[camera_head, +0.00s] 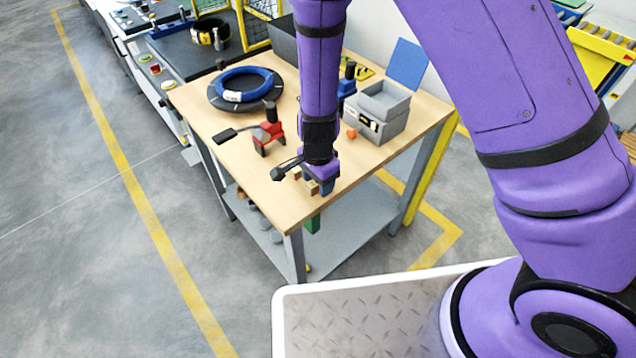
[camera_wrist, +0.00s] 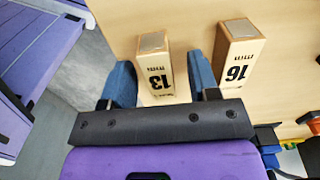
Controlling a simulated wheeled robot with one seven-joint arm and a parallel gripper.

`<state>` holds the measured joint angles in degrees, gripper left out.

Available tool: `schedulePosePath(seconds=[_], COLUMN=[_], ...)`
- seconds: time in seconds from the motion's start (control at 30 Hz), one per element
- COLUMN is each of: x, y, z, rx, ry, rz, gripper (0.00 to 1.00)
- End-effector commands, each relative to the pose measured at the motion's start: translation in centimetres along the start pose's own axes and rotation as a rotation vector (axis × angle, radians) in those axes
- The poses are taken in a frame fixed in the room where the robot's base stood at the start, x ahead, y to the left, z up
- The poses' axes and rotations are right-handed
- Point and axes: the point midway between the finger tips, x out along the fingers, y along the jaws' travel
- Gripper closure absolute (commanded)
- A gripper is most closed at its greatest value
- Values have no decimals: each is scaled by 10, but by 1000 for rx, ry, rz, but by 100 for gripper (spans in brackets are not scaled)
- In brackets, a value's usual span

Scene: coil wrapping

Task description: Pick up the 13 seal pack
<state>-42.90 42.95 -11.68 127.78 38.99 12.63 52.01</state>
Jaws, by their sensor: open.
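The 13 seal pack (camera_wrist: 162,72) is a light wooden block marked "13 mm" with a grey metal-like end, in the wrist view. It lies between the two blue fingers of my gripper (camera_wrist: 163,82), which are open on either side of it. I cannot tell whether either finger touches it. In the head view my gripper (camera_head: 319,184) is low over the near corner of the wooden table, and it hides most of the pack.
A similar block marked "16 mm" (camera_wrist: 237,55) stands just right of my right finger. On the table (camera_head: 225,145) are a red tool (camera_head: 268,135), a blue coil (camera_head: 243,83) and a grey bin (camera_head: 380,108). The table's front edge is close to my gripper.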

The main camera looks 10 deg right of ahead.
Motion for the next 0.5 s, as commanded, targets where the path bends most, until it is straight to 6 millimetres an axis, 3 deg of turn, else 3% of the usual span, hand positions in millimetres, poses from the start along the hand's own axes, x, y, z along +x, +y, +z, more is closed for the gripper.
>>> schedulePosePath(seconds=[0.27,0.5], x=[2,2], y=[0,0], z=[0,0], rx=[-1,-1], ry=[0,0], rz=[0,0], gripper=[47,100])
